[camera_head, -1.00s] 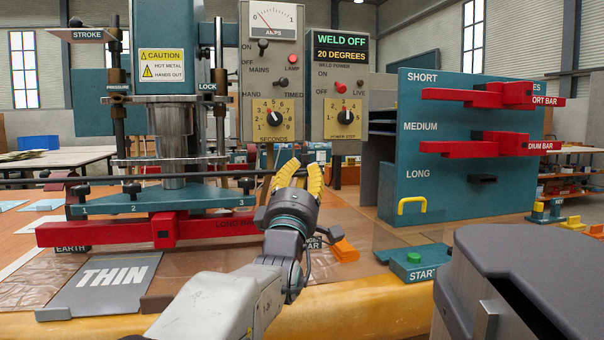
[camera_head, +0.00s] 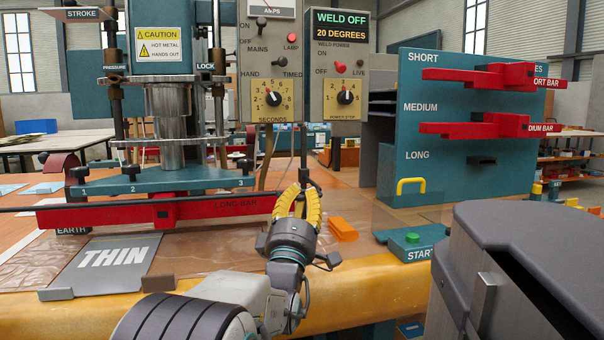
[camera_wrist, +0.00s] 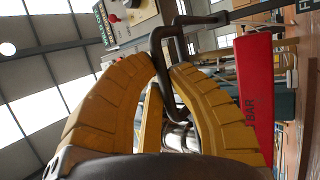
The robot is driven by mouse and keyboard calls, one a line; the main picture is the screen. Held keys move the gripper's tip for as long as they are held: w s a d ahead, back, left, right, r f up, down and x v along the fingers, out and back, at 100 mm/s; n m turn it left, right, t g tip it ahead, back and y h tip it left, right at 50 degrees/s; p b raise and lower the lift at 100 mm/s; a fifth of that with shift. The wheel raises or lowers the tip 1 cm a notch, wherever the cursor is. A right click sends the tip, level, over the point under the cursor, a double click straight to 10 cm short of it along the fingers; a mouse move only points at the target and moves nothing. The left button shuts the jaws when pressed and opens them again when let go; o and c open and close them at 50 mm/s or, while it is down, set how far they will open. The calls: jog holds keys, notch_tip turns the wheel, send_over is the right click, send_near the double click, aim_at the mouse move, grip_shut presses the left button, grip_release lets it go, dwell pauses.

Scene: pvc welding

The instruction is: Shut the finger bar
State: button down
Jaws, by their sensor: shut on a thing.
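The finger bar (camera_head: 20,208) is a thin dark rod running across the front of the welding press, low along the upper edge of the red long bar (camera_head: 237,205). Its right end has a dark cranked part, which in the wrist view is a bent handle (camera_wrist: 158,45) between my yellow fingers. My gripper (camera_head: 300,190) is shut on it at the right end of the long bar; it also shows in the wrist view (camera_wrist: 162,72). The fingers hide part of the handle. The teal clamp plate (camera_head: 160,181) is above the long bar.
A grey THIN sheet (camera_head: 105,262) lies on the bench front. An orange block (camera_head: 342,229) and the START box (camera_head: 412,240) are to the right of my gripper. The teal rack (camera_head: 455,160) holds red short and medium bars. The weld panel (camera_head: 340,90) reads WELD OFF.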

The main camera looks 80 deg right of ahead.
jog(key=shift+f, duration=0.5)
jog(key=c, duration=1.2)
grip_release()
jog(key=shift+r, duration=0.1)
jog(key=shift+o, duration=0.2)
jog(key=v, duration=0.7)
jog(key=shift+a, duration=0.25)
